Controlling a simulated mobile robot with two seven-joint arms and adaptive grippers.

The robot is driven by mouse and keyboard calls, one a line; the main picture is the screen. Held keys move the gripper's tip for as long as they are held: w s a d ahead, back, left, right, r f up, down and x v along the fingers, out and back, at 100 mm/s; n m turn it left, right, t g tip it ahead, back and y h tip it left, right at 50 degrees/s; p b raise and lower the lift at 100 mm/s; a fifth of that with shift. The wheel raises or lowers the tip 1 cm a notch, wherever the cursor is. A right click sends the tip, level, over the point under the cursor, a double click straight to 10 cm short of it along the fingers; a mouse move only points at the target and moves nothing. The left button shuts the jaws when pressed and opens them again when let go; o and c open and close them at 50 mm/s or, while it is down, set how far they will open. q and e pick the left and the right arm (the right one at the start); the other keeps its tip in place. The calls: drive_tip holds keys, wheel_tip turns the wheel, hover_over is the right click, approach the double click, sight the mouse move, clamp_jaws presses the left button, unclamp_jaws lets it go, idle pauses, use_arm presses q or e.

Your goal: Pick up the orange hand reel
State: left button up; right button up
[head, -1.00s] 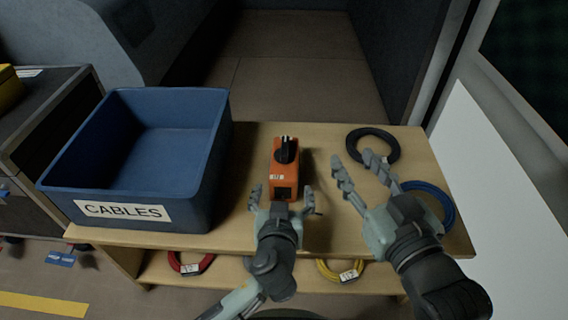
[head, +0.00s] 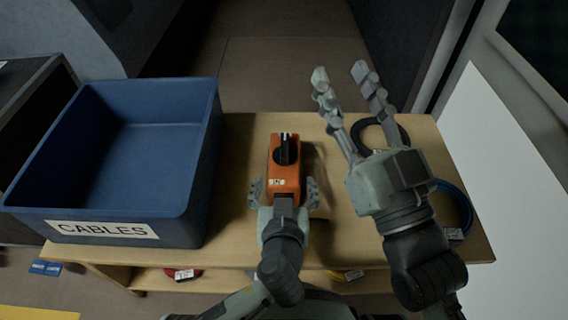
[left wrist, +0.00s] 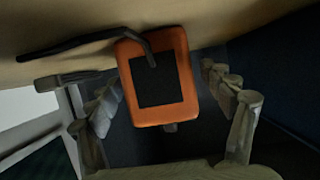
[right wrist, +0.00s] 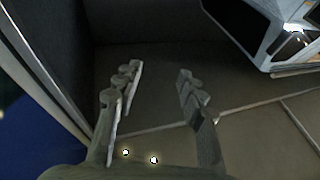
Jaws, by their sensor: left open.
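The orange hand reel (head: 284,172) stands on the wooden table top, with a black knob on top and a white label on its near end. My left gripper (head: 284,188) is open, with one finger on each side of the reel's near end. In the left wrist view the reel's end face (left wrist: 160,80), orange around a dark panel, lies between the spread fingers (left wrist: 170,105), with gaps on both sides. My right gripper (head: 341,75) is open and empty, raised over the right part of the table. In the right wrist view its fingers (right wrist: 158,85) have nothing between them.
A blue crate labelled CABLES (head: 100,232) stands left of the reel. A black cable coil (head: 400,131) and a blue one (head: 466,208) lie on the right of the table (head: 240,135), partly hidden by my right arm. Red (head: 182,274) and yellow coils (head: 350,275) are on the lower shelf.

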sight(285, 149)
use_arm(q)
drive_tip(key=shift+c, duration=0.5)
drive_tip(key=c, duration=1.2)
drive_tip(key=shift+c, duration=0.3)
drive_tip(key=shift+r, duration=0.1)
drive_tip(key=shift+r, duration=0.25)
wheel_tip(285, 149, up, 9)
drive_tip(key=shift+f+p, duration=0.1)
drive_tip(key=shift+p, duration=1.05)
drive_tip(key=shift+r, duration=0.35)
use_arm(e)
drive_tip(key=w+d+f+g+h, duration=0.1)
drive_tip(key=d+f+g, duration=0.1)
drive_tip(key=f, duration=0.3)
drive_tip(key=w+d+f+g+h, duration=0.1)
drive_tip(key=d+f+g+h, duration=0.1)
drive_tip(key=f, duration=0.4)
drive_tip(key=shift+g+h, duration=0.3)
drive_tip(key=shift+g, duration=0.5)
